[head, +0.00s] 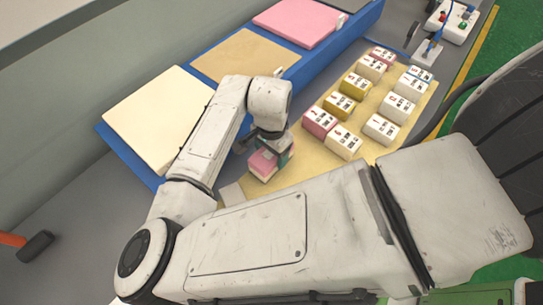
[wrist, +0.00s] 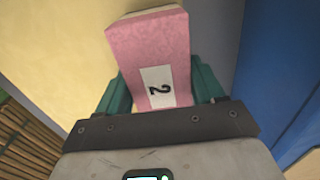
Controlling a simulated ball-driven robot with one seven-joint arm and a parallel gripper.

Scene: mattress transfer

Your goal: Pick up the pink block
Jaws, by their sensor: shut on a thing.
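A pink block (wrist: 152,50) with a white label marked 2 sits between the green fingers of my gripper (wrist: 161,82) in the wrist view. My gripper is shut on it, one finger on each side. In the head view my gripper (head: 271,146) points down at the near left part of the yellow board (head: 293,178), with the pink block (head: 261,166) at its tips. I cannot tell whether the block touches the board or hangs just above it.
Several labelled white, yellow and pink blocks (head: 342,144) stand in rows on the board to the right. Left and behind is a blue tray (head: 320,58) with cream (head: 152,120), tan (head: 243,58) and pink (head: 298,20) slabs. A button box (head: 452,20) stands far right.

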